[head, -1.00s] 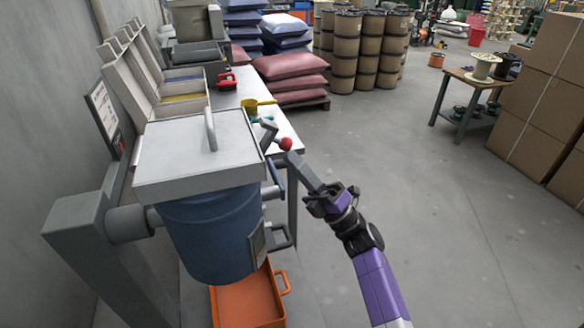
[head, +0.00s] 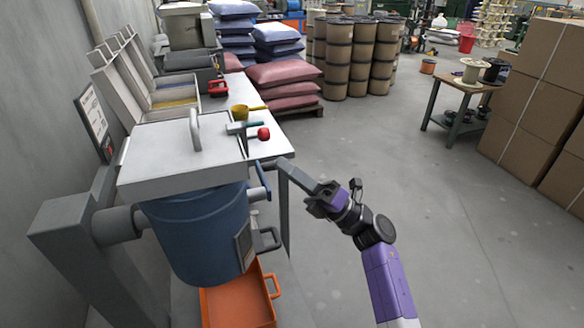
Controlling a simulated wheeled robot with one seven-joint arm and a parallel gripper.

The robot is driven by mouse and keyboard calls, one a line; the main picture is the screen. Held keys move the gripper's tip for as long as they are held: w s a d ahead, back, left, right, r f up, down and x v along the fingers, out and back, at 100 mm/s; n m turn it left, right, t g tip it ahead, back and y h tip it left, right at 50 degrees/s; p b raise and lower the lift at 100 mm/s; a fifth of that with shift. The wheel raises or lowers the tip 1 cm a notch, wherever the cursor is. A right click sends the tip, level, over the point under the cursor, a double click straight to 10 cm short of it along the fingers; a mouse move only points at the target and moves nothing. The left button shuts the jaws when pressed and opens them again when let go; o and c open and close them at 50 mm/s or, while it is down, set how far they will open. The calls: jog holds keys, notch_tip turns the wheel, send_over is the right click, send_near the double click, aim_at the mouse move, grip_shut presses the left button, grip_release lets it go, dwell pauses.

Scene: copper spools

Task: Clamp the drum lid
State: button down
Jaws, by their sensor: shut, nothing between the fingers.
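The lid (head: 165,158) is a light grey square plate with an upright loop handle, lying flat on top of the blue drum (head: 200,230). The clamp lever with a red ball knob (head: 263,133) is at the lid's right edge. Its arm lies nearly level, with the knob pointing right. I cannot tell from this angle whether the clamp presses on the lid. My gripper (head: 284,164) is shut and empty, right of the drum and a little below the knob. Its fingertips look apart from the knob. The drum's far side is hidden.
A grey post (head: 75,235) carries the drum on the left. An orange tray (head: 238,303) lies beneath it. A white table (head: 270,152) with a yellow scoop (head: 243,112) and a red-handled item (head: 218,88) stands behind. The floor (head: 400,170) to the right is clear.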

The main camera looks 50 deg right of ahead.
jog(key=r+b+v, duration=0.1)
jog(key=b+v, duration=0.1)
jog(key=v, duration=0.8)
jog(key=shift+s+d, duration=0.3)
jog(key=shift+s, duration=0.2)
jog(key=shift+f, duration=0.1)
jog(key=s+d+r+m+t+h, duration=0.1)
jog(key=d+r+m+t+h, duration=0.25)
jog(key=m+h, duration=0.3)
jog(key=s+a+f+m+g+p, duration=0.1)
jog(key=s+a+f+m+g, duration=0.3)
jog(key=a, duration=0.5)
jog(key=s+a+f+m+g+h+p, duration=0.1)
jog(key=s+a+f+m+g, duration=0.3)
jog(key=s+a+m, duration=0.5)
jog(key=s+a+f+m+g+p, duration=0.1)
jog(key=s+a+f+m+g, duration=0.3)
jog(key=s+a+m, duration=0.2)
jog(key=a+m, duration=0.2)
jog(key=a, duration=0.2)
jog(key=shift+s+a+m+p, duration=0.15)
jog(key=shift+a+m+p, duration=0.1)
jog(key=shift+m+p, duration=0.1)
